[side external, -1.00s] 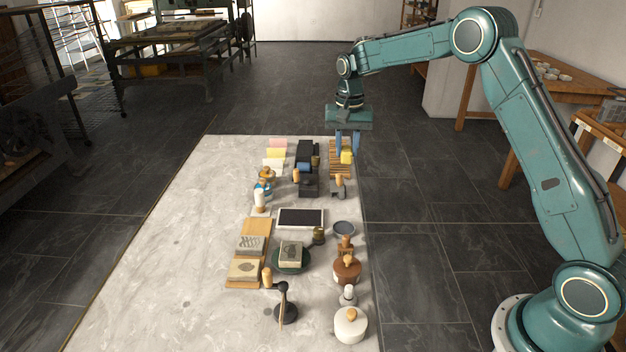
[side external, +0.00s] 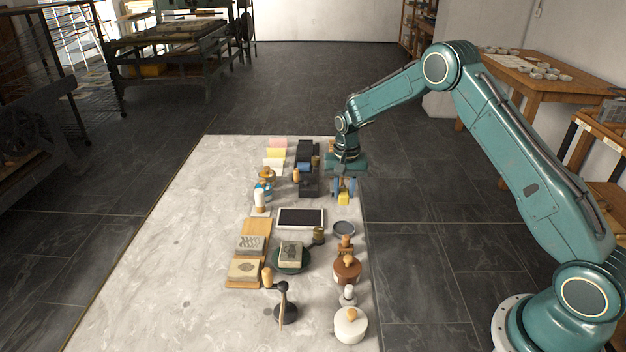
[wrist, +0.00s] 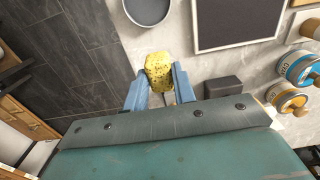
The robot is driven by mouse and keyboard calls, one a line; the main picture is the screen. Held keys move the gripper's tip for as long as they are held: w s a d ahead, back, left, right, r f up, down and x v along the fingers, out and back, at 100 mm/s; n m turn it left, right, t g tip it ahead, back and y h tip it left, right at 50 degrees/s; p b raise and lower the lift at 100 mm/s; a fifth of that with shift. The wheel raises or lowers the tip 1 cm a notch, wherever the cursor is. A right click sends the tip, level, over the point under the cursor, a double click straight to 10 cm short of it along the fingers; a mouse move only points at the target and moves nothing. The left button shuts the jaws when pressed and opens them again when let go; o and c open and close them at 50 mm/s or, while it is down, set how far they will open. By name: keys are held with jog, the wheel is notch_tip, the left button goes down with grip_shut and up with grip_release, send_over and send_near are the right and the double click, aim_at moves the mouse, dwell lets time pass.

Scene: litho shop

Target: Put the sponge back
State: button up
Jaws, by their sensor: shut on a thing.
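The yellow speckled sponge (side external: 343,199) is between the blue fingers of my gripper (side external: 343,188), which is shut on it. The wrist view shows the sponge (wrist: 158,68) gripped by both fingers (wrist: 158,84), with its far end sticking out past the tips. A round grey dish (side external: 344,229) is on the marble table, nearer the camera than the sponge. It also shows at the top of the wrist view (wrist: 148,12), beyond the sponge and apart from it. I cannot tell the exact height of the sponge above the table.
A dark framed slate (side external: 301,218) lies left of the dish. A brown lidded pot (side external: 347,269) and a white pot (side external: 351,325) stand nearer the camera. A black stand (side external: 307,165) is left of my gripper. The table's left side is clear.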

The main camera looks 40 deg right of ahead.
aim_at(343, 202)
jog(key=shift+f, duration=2.1)
jog(key=shift+f, duration=0.1)
jog(key=o, duration=0.9)
notch_tip(343, 202, up, 12)
jog(key=shift+f, duration=0.2)
jog(key=shift+r, duration=0.3)
